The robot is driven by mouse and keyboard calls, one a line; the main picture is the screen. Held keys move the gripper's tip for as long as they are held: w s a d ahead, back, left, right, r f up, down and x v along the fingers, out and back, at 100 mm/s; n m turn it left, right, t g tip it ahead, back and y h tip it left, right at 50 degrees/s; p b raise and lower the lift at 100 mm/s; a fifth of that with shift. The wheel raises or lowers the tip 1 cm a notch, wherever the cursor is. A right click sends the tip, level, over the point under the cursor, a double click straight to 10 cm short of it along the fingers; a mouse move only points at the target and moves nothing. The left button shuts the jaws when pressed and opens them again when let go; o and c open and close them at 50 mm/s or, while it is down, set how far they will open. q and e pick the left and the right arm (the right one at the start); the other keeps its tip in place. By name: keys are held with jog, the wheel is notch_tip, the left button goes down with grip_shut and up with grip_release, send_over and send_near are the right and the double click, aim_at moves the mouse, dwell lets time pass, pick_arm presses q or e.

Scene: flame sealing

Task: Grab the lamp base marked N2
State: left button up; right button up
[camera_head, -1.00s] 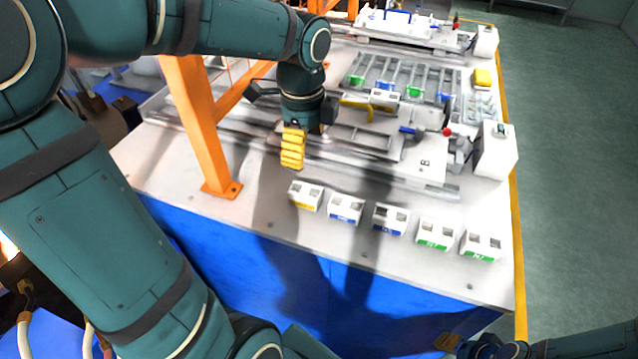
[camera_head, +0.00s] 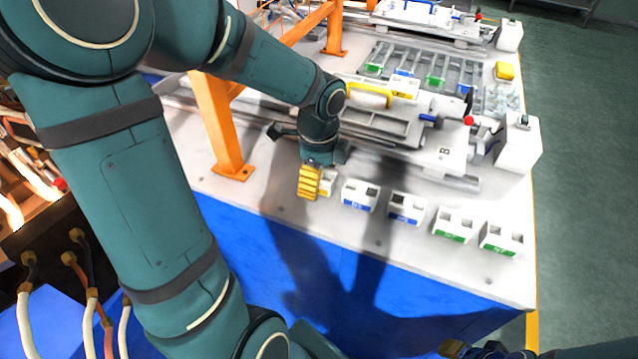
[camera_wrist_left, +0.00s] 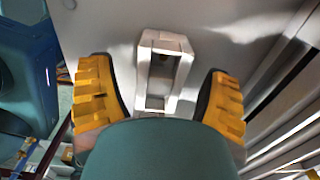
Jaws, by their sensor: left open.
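Several small white lamp bases stand in a row along the near edge of the bench. My left gripper (camera_head: 311,183) is low over the leftmost one (camera_head: 328,186), which it partly hides. In the left wrist view a white base (camera_wrist_left: 165,45) with two openings shows between the spread yellow fingers of the open left gripper (camera_wrist_left: 160,75), with gaps on both sides. To the right are two blue-labelled bases (camera_head: 360,195) (camera_head: 406,208) and two green-labelled bases (camera_head: 454,224) (camera_head: 501,239). I cannot read N2 on any label. My right gripper (camera_head: 455,347) is partly visible at the bottom edge.
An orange post (camera_head: 219,130) stands just left of my left gripper. Behind the row are metal rails and a fixture (camera_head: 380,118). A white box (camera_head: 520,140) stands at the right. The bench top in front of the row is clear.

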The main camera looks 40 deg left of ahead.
pick_arm(q)
jog(key=shift+f, duration=0.15)
jog(key=c, duration=1.3)
